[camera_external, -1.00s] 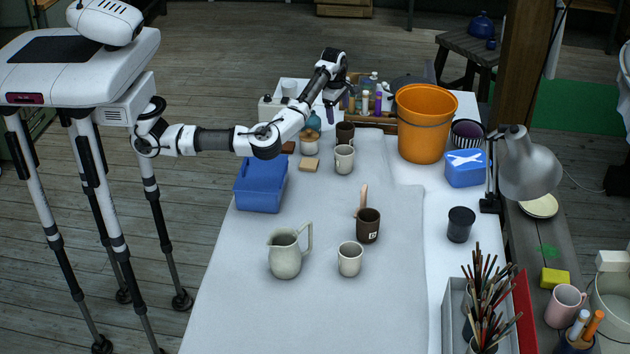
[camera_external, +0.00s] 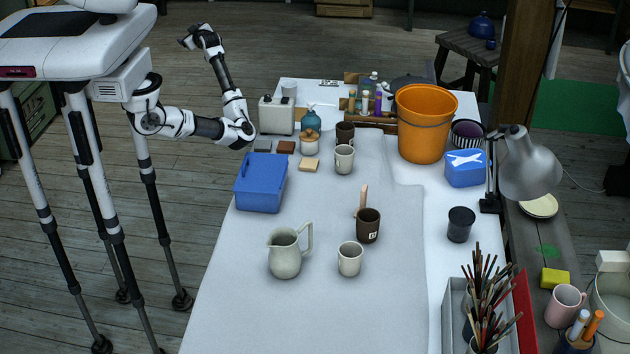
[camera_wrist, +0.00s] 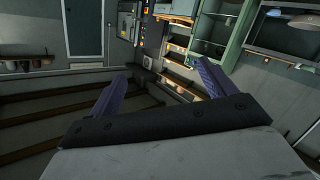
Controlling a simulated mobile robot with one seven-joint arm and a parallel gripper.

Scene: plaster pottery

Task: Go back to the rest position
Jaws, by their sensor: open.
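My gripper (camera_external: 184,42) is raised beyond the table's far left corner, at the end of my folded-up arm, clear of everything on the table. In the wrist view its two fingers (camera_wrist: 160,92) stand wide apart with nothing between them. Behind them the wrist view shows only the room, with shelves and cabinets. The white table (camera_external: 225,310) lies to the right of and below my gripper in the outside view.
A pitcher (camera_external: 285,255), mugs and an orange bucket (camera_external: 421,130) stand farther right. The air around my gripper is free.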

